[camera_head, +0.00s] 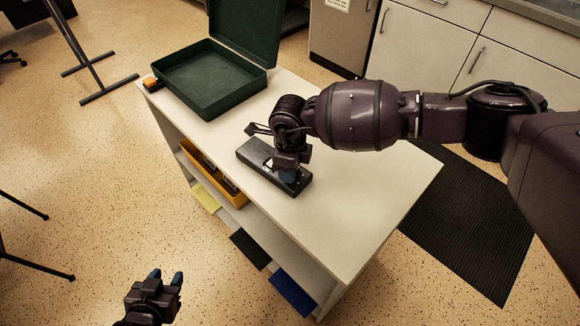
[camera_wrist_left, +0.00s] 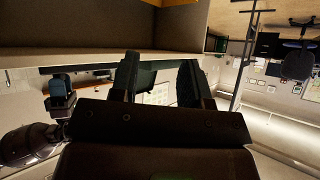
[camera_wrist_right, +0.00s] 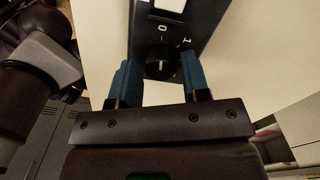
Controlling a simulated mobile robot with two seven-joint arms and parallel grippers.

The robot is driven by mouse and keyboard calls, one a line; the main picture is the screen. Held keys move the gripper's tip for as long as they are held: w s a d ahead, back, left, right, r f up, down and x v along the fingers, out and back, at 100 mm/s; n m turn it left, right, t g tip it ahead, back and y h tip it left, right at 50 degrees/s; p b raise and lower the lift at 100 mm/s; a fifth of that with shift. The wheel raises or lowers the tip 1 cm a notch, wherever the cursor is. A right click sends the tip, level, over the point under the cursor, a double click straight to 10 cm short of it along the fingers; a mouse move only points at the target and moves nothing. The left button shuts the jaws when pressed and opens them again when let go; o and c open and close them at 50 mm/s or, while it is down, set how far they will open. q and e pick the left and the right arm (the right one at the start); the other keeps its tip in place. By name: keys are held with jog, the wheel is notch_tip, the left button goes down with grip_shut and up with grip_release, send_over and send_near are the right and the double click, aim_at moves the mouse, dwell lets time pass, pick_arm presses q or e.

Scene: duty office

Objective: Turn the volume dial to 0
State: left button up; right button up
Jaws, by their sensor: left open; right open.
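A black device (camera_head: 252,153) lies on the white cabinet top, partly hidden under my right arm. In the right wrist view its end shows a round black dial (camera_wrist_right: 160,70) with a small pale mark, and the printed figures 0 and 1 beyond it. My right gripper (camera_wrist_right: 160,80) is open, pointing down, with its blue fingertips on either side of the dial; whether they touch it cannot be told. It also shows in the head view (camera_head: 287,175). My left gripper (camera_head: 165,277) is open and empty, low in front of the cabinet, away from the device.
An open green case (camera_head: 208,104) stands at the far end of the white cabinet top (camera_head: 350,215), beside a small orange object (camera_head: 153,81). A yellow bin (camera_head: 213,178) sits on the shelf below. A black mat (camera_head: 465,225) lies on the floor at right. The near top is clear.

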notch_tip(320, 180, up, 10)
jog(key=p, duration=0.1)
jog(key=shift+r, duration=0.15)
dwell(0.5)
